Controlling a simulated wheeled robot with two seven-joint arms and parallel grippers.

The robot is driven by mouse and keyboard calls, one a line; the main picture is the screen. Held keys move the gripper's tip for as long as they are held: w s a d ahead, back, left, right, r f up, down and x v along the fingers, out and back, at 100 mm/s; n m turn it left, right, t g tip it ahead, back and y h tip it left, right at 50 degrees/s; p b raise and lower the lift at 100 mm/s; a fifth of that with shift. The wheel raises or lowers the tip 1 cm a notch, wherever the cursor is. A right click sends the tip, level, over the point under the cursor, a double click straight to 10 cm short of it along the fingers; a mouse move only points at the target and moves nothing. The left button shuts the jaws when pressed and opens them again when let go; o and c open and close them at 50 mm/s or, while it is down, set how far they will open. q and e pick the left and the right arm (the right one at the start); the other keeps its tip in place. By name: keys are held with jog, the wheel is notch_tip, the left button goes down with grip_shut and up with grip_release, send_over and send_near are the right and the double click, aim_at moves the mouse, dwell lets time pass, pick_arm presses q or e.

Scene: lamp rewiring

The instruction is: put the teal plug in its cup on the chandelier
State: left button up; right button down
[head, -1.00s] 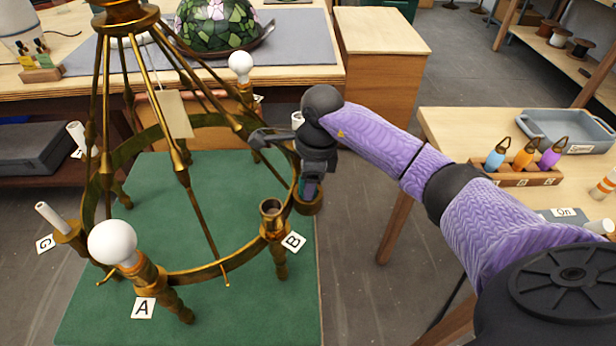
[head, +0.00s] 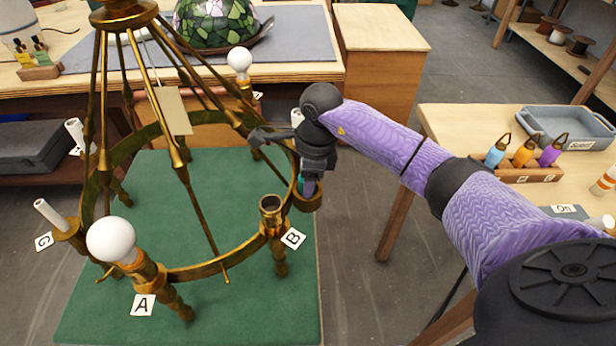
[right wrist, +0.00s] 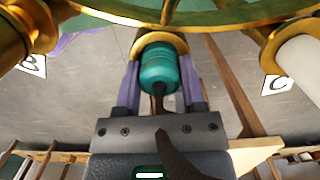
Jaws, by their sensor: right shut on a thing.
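The teal plug (right wrist: 160,69) is between the fingers of my right gripper (right wrist: 158,88), which is shut on it. In the right wrist view its far end meets or overlaps a brass cup (right wrist: 160,40) on the chandelier ring; I cannot tell how deep it sits. In the head view the right gripper (head: 307,185) is over that cup (head: 309,201), at the right side of the brass chandelier (head: 205,271), with a bit of teal showing. A dark cord runs from the plug toward the camera. My left gripper is not in view.
The empty cup by label B (head: 271,204) is nearby. A white bulb (head: 111,240) stands by label A, another bulb (head: 239,60) at the back. A white sleeve (right wrist: 301,63) rises by label C. The right bench holds a bottle rack (head: 520,172) and a grey tray (head: 565,128).

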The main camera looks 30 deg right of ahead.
jog(key=shift+c, duration=1.2)
grip_release()
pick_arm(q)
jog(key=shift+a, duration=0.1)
pick_arm(e)
jog(key=shift+o, duration=0.7)
jog(key=shift+r, duration=0.35)
jog(key=r, duration=0.3)
jog(key=r+p, duration=0.1)
jog(key=r, duration=0.1)
jog(key=d+r+p, duration=0.1)
jog(key=r, duration=0.2)
jog(key=shift+s+r, duration=0.3)
jog(key=shift+r, duration=0.3)
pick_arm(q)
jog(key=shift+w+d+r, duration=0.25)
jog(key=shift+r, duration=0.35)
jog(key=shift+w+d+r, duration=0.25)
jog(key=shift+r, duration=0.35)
